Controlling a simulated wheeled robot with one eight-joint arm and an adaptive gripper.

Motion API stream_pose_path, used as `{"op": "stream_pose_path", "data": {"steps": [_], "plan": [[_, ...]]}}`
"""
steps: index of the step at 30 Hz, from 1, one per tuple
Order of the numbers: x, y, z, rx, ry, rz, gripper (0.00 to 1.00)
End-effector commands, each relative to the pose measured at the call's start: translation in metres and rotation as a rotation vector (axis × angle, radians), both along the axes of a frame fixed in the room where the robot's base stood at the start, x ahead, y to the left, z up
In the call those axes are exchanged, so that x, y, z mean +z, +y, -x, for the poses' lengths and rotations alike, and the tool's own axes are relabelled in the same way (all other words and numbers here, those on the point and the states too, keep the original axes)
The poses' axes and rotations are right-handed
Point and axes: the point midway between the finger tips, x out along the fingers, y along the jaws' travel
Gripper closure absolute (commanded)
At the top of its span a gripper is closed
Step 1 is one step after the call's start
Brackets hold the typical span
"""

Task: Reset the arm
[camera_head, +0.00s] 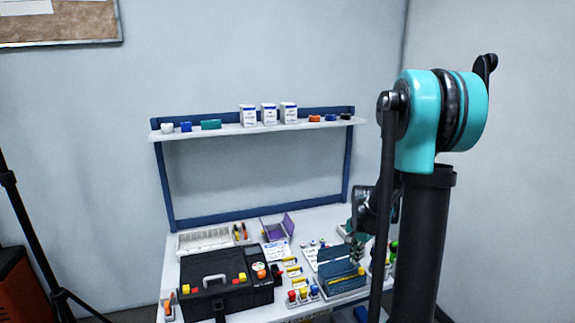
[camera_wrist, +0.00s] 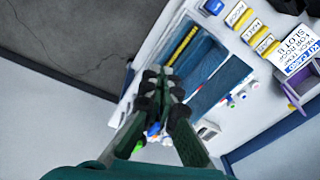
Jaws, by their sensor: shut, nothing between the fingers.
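My arm rises at the right of the head view, with its turquoise joint high up and its lower links reaching down beside the bench. My gripper (camera_wrist: 162,78) is shut and empty in the wrist view, its dark fingertips together. It hangs over the near edge of a blue compartmented box (camera_wrist: 208,62), apparently above it. In the head view my gripper (camera_head: 357,256) shows small behind that box (camera_head: 341,282), partly hidden by my arm.
A white bench (camera_head: 172,258) holds a black toolbox (camera_head: 213,290), a white tray (camera_head: 205,240), a purple bin (camera_head: 277,228) and yellow-labelled parts (camera_head: 293,272). A shelf (camera_head: 225,131) with white boxes stands behind. A tripod (camera_head: 30,235) is at left. Bare floor (camera_wrist: 95,40) shows beside the bench.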

Motion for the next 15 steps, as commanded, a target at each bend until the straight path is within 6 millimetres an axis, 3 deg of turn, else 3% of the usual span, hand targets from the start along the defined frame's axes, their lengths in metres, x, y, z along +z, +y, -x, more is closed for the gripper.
{"op": "stream_pose_path", "data": {"steps": [6,15], "plan": [[0.023,0.019,0.060,0.262,-0.074,0.039,1.00],[0.030,0.039,0.138,0.616,-0.175,0.119,1.00]]}}
